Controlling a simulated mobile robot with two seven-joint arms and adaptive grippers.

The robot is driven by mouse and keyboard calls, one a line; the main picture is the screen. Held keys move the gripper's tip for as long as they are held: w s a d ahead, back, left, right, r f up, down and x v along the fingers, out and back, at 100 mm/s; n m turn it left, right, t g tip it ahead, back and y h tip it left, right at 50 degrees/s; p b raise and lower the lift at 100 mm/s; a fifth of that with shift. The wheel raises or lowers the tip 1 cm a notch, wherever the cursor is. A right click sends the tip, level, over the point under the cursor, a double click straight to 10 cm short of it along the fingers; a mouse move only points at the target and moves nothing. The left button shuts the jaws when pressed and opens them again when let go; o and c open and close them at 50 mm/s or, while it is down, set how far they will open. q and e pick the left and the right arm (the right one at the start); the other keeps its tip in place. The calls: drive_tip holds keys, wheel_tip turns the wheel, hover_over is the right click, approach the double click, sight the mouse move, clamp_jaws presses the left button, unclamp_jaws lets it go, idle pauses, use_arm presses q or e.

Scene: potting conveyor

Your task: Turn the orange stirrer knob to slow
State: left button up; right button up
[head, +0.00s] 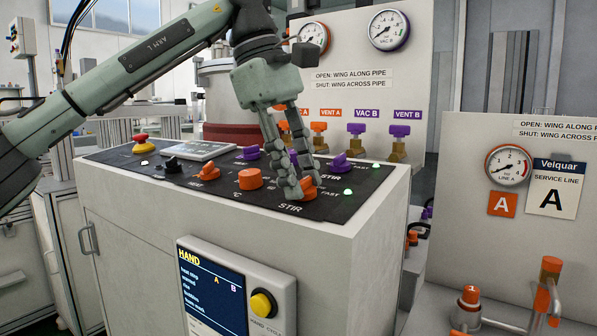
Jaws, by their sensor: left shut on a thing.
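The orange stirrer knob (309,190) sits on the black top panel of the console, near its front right edge, beside the printed words STIR and FAST. My left gripper (299,188) reaches down from above and is shut on this knob, with its fingers hiding part of it. The knob's pointer and the slow mark are hidden or too small to read. A green lamp (347,191) glows just right of the knob. My right gripper is not in view.
Near the knob are an orange round knob (250,179), an orange heat switch (208,173) and a purple stirrer knob (340,161). Behind are valves and a gauge board (365,78).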

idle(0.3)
use_arm(q)
drive_tip(key=o, duration=1.2)
drive_tip(key=shift+c, duration=0.2)
drive_tip(key=shift+a+r, duration=0.1)
drive_tip(key=shift+r, duration=0.2)
drive_tip(key=v, duration=1.1)
drive_tip(key=shift+r, duration=0.2)
drive_tip(key=shift+a+f, duration=0.1)
